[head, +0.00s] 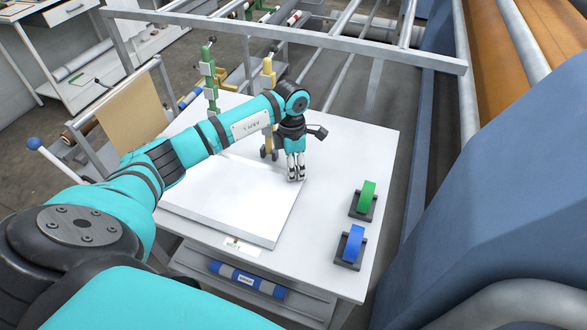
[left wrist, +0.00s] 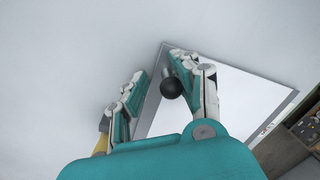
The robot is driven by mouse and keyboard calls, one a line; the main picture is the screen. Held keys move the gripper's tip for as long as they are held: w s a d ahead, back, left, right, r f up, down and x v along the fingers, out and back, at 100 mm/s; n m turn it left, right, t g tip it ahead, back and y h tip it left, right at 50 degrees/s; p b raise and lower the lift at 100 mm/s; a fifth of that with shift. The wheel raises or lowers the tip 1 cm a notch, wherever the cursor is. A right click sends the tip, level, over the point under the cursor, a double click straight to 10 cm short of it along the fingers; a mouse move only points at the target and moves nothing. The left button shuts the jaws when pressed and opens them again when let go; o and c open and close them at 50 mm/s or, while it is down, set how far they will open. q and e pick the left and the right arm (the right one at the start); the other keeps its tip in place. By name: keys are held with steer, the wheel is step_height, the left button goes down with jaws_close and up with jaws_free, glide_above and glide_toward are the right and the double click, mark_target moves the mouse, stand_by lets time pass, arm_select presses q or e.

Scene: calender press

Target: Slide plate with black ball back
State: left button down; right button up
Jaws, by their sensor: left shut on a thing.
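The white plate (head: 235,205) lies flat on the white table, with its right edge near my left gripper (head: 296,174). The plate also shows in the left wrist view (left wrist: 235,98), running from between the fingers to the right. The black ball (left wrist: 171,88) is between the fingers of my left gripper (left wrist: 160,68), beside the right finger. My left gripper points down and is shut on the ball. In the head view the gripper hides the ball. My right gripper is in neither view.
Green (head: 209,75) and yellow (head: 268,80) posts stand at the back edge. A metal rail (head: 330,43) crosses behind. The blue press body is at right.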

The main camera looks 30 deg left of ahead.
mark_target(311, 184)
arm_select(q)
steer(key=shift+s+d+f, duration=0.2)
steer(key=shift+s+f, duration=0.05)
steer(key=shift+f, duration=0.05)
steer(key=shift+w+d+f, duration=0.1)
steer(key=shift+w+d, duration=0.05)
steer(key=shift+d, duration=0.55)
steer(key=shift+w+d, duration=0.1)
steer(key=shift+d, duration=0.55)
steer(key=shift+w+d+b, duration=0.15)
steer(key=shift+d+b, duration=0.15)
steer(key=shift+d, duration=0.35)
steer(key=shift+w+d, duration=0.1)
steer(key=shift+d, duration=0.3)
steer(key=c, duration=0.9)
jaws_free()
steer(key=shift+r, duration=0.2)
